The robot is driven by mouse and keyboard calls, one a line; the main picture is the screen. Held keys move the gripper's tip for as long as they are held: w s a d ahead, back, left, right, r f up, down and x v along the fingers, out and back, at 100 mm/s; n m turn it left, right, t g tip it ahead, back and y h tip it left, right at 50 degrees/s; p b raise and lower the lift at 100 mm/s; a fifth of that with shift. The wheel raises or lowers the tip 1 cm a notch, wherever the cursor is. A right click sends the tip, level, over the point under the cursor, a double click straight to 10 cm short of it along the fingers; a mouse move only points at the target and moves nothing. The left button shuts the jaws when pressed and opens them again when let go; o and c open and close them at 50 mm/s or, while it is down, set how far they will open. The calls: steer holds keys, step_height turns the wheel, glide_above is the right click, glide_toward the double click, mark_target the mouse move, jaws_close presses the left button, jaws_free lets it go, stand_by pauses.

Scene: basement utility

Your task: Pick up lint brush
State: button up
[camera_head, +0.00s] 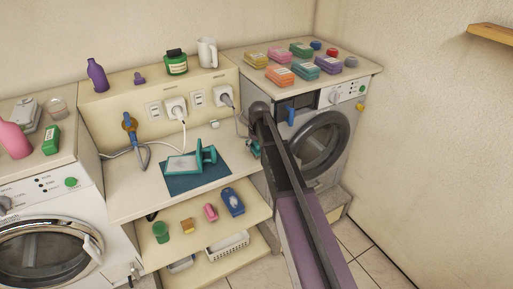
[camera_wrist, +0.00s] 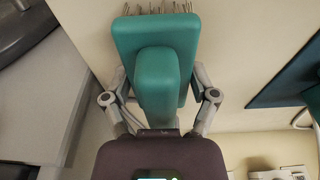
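The lint brush (camera_wrist: 156,40) is a teal block with a narrower teal handle and thin metal-looking bristles at its far end. In the wrist view it fills the space between the two fingers of my gripper (camera_wrist: 158,92). The fingers bend inward against its two sides, so my gripper looks shut on it; the fingertips are mostly hidden behind the teal block. In the head view a bit of the teal brush (camera_head: 252,150) shows at my gripper (camera_head: 250,142), by the right end of the worktop. My arm hides part of this area.
A teal-and-white item (camera_head: 184,163) stands on a dark blue mat (camera_head: 210,178) on the worktop (camera_head: 130,201), left of my gripper. A plugged-in cord (camera_head: 182,132) runs nearby. A washing machine (camera_head: 318,145) stands close on the right. Small items fill the shelf (camera_head: 190,248) below.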

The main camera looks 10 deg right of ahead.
steer(key=c, duration=0.4)
steer(key=shift+r, duration=0.15)
step_height(320, 180, up, 3)
steer(key=p, duration=0.3)
steer(key=shift+r+p, duration=0.2)
steer(key=shift+p, duration=0.15)
steer(key=s, duration=0.5)
steer(key=s+r+p, duration=0.1)
steer(key=s, duration=1)
steer(key=shift+r, duration=0.15)
steer(key=o, duration=0.4)
steer(key=shift+c, duration=1.2)
steer(key=shift+s, duration=0.15)
